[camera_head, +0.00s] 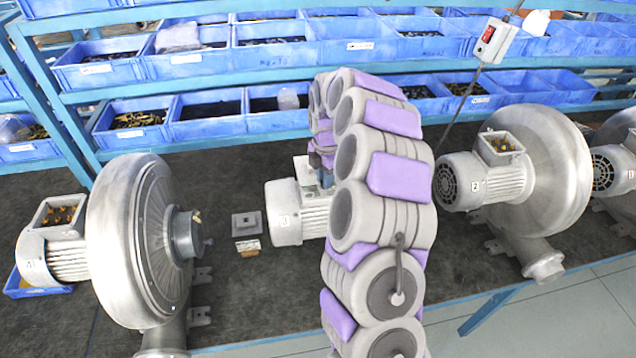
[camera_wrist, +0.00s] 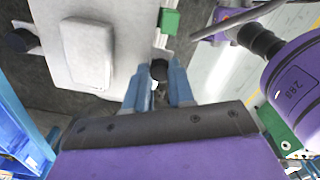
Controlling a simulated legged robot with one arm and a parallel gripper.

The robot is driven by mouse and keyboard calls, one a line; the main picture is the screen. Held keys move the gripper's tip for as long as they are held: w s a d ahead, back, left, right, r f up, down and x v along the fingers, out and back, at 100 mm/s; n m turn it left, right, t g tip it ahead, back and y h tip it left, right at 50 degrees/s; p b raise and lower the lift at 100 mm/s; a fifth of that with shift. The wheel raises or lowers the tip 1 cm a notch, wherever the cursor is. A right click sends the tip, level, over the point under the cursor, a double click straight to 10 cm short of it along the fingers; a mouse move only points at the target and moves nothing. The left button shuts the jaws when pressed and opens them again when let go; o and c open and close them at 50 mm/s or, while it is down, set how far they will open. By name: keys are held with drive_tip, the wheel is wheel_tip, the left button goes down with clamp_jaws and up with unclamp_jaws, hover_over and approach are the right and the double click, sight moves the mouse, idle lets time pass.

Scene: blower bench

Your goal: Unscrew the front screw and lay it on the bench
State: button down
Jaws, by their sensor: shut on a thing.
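My gripper (camera_wrist: 157,88) shows its two blue fingers in the wrist view, closed around a small dark round piece (camera_wrist: 158,70), which looks like the screw's head. I cannot see its shank or whether it still sits in a thread. Pale grey housing (camera_wrist: 125,45) lies just beyond the fingertips, with a green block (camera_wrist: 169,21) near them. In the head view my gripper (camera_head: 325,180) is at the top of the middle motor, marked 3 (camera_head: 283,212); my arm hides most of that blower and the screw.
A square grey plate (camera_head: 247,223) and a small brown-and-white piece (camera_head: 248,246) lie on the dark bench (camera_head: 255,295). A blower (camera_head: 140,240) stands at left, another (camera_head: 545,165) at right. Blue bins (camera_head: 190,65) fill the shelves behind.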

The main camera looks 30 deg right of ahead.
drive_tip(key=shift+d+r+n+p, duration=0.1)
drive_tip(key=shift+d+n+p, duration=0.25)
drive_tip(key=shift+n, duration=0.75)
